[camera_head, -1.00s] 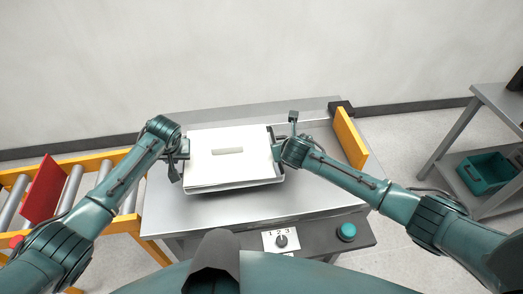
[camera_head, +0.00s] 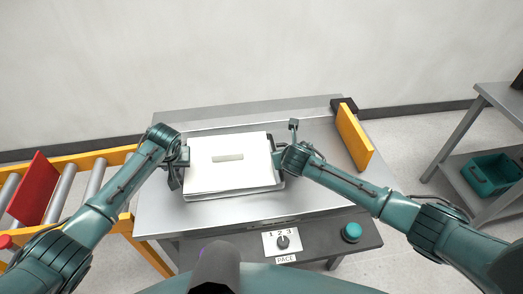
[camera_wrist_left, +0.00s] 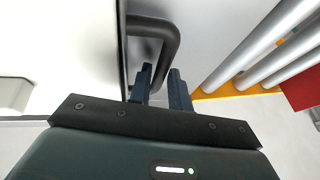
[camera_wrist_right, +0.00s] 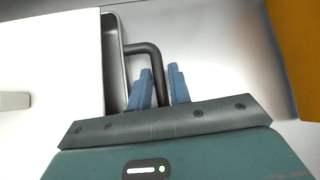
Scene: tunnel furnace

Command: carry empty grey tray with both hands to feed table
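The grey tray (camera_head: 235,195) is in front of me over a metal table. It is not seen empty: a white slab (camera_head: 225,177) with a small pale block (camera_head: 228,157) covers most of it. Its dark handles show in the left wrist view (camera_wrist_left: 150,26) and the right wrist view (camera_wrist_right: 143,47). My left gripper (camera_wrist_left: 160,78) has its fingers on both sides of the left handle. My right gripper (camera_wrist_right: 160,78) has the right handle between its fingers. Both look shut on the handles. Whether the tray touches the table cannot be told.
The metal table (camera_head: 310,195) has free room right of the tray up to a yellow guide (camera_head: 354,137). A control panel with a dial (camera_head: 283,242) and a teal button (camera_head: 351,232) is in front. A roller conveyor (camera_head: 95,178) with a red plate (camera_head: 34,189) stands left. A shelf with a teal bin (camera_head: 490,177) stands right.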

